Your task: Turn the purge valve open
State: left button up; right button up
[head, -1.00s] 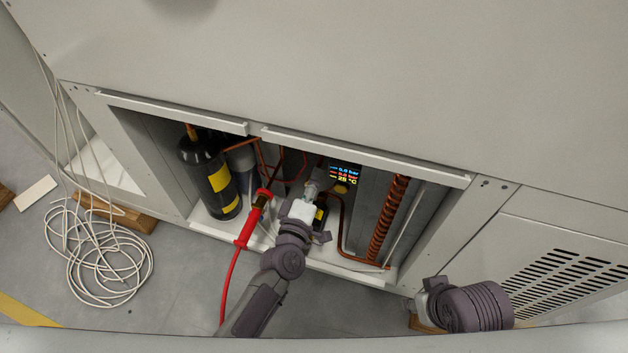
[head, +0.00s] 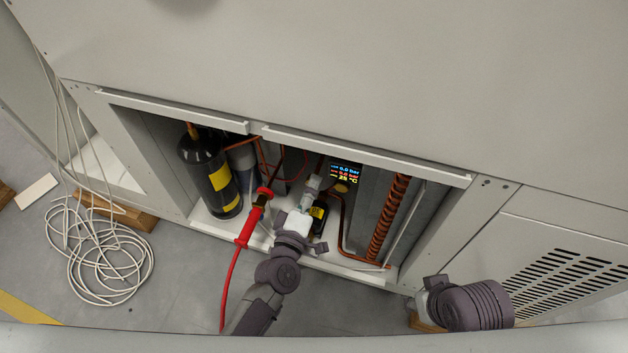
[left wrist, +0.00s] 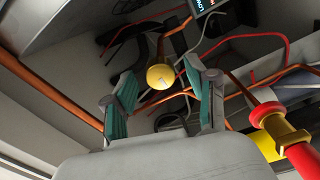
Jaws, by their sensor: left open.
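A round yellow knob, likely the purge valve, shows in the left wrist view (left wrist: 160,77), ahead of and between the two green-padded fingers of my left gripper. No contact shows. It also seems to show in the head view as a small yellow spot (head: 341,187) below the display. My left gripper (head: 313,184) is open and empty, reaching into the cabinet opening just left of that spot. My right gripper (head: 432,289) is outside the cabinet at the lower right; its finger state is unclear.
A red hose fitting (head: 247,228) stands close left of my left arm. A small black bottle (head: 319,216) is beside the left gripper. A black cylinder (head: 210,178), copper coil (head: 388,220) and display (head: 345,172) are inside. Coiled white cable (head: 100,265) lies on the floor.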

pick_arm(q)
jog(key=v, duration=0.9)
